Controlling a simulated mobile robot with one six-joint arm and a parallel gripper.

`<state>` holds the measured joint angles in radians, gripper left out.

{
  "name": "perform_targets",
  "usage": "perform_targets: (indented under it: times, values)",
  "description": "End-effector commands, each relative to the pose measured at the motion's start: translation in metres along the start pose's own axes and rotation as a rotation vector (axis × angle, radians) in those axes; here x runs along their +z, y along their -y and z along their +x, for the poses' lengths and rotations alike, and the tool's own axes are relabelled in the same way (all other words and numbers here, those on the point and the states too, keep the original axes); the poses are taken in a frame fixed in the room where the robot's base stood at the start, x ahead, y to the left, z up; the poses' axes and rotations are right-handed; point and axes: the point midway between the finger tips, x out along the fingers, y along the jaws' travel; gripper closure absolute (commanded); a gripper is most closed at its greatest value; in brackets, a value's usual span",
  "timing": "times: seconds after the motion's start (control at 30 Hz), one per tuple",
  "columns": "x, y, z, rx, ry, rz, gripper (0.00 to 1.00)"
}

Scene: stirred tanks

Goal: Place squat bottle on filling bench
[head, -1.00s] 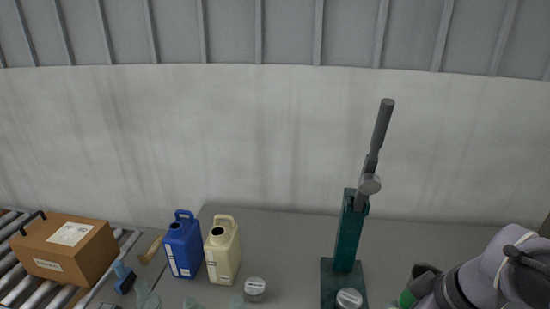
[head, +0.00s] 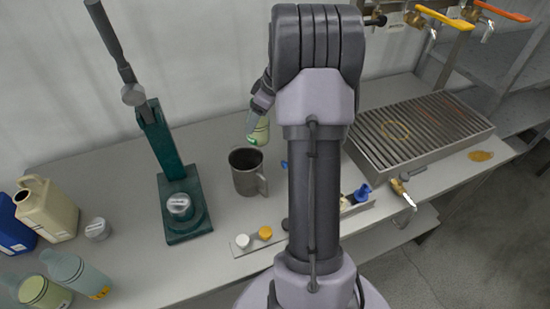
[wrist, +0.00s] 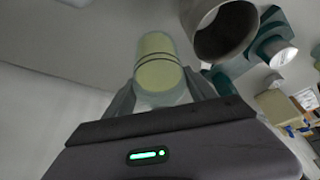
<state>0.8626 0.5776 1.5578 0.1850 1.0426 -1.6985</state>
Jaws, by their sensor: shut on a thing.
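My gripper (head: 256,128) is shut on a squat, pale yellow-green bottle (head: 262,134), behind the grey mug in the head view. In the wrist view the bottle (wrist: 158,68) sits between the two fingers, with dark bands around it. The bench (head: 135,165) is a long grey top along the wall, and the bottle is over its back part. I cannot tell whether the bottle's base touches the bench. My arm hides part of the bench.
A grey metal mug (head: 246,178) stands close in front of the bottle. A green lever press (head: 182,205) is to the left, with jugs (head: 50,212) and bottles (head: 75,275) beyond. A slatted drain tray (head: 420,130) under taps is at right. Small caps lie on a strip (head: 255,243).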

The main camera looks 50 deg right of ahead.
Motion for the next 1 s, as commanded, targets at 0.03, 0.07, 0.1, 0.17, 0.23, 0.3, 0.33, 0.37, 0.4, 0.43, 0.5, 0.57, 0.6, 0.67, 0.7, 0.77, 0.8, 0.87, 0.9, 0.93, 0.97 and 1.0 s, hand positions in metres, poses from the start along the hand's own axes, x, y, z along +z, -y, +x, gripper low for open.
perform_targets:
  times: [0.03,0.07,0.1,0.17,0.23,0.3,0.33,0.37,0.4,0.43,0.5,0.57,0.6,0.67,0.7,0.77,0.8,0.87,0.9,0.93,0.97,1.0]
  values:
    - [0.004,-0.001,0.008,0.000,0.001,0.001,0.91]
    - [0.006,-0.001,0.014,0.000,0.001,0.001,0.91]
    - [0.009,0.000,0.022,-0.002,0.000,0.002,0.91]
    - [0.015,0.000,0.036,-0.001,0.001,0.001,0.91]
    - [0.021,0.000,0.050,-0.001,0.000,0.002,0.91]
    - [0.026,0.000,0.061,-0.001,0.001,0.001,0.91]
    - [0.028,0.000,0.066,0.000,0.000,0.001,0.91]
    - [0.030,0.000,0.073,-0.001,0.000,0.001,0.91]
    - [0.034,0.000,0.082,-0.001,0.001,0.000,0.91]
    - [0.037,0.000,0.088,-0.001,0.001,0.001,0.91]
    - [0.039,0.000,0.093,0.000,0.000,0.001,0.91]
    - [0.038,-0.001,0.091,0.002,-0.001,0.001,0.91]
    - [0.037,-0.001,0.090,0.002,-0.001,0.000,0.91]
    - [0.037,0.000,0.090,0.001,-0.001,0.000,0.91]
    - [0.038,0.000,0.090,0.001,-0.001,0.000,0.91]
    - [0.038,0.000,0.092,0.001,-0.001,0.000,0.91]
    - [0.039,0.000,0.094,0.001,-0.001,0.000,0.91]
    - [0.040,0.000,0.095,0.000,0.000,0.000,0.34]
    - [0.039,0.000,0.094,0.000,0.000,0.000,0.26]
    - [0.039,0.000,0.094,0.000,0.000,0.000,0.26]
    - [0.039,0.000,0.094,0.000,0.000,0.000,0.26]
    - [0.039,0.000,0.093,0.000,0.000,0.000,0.26]
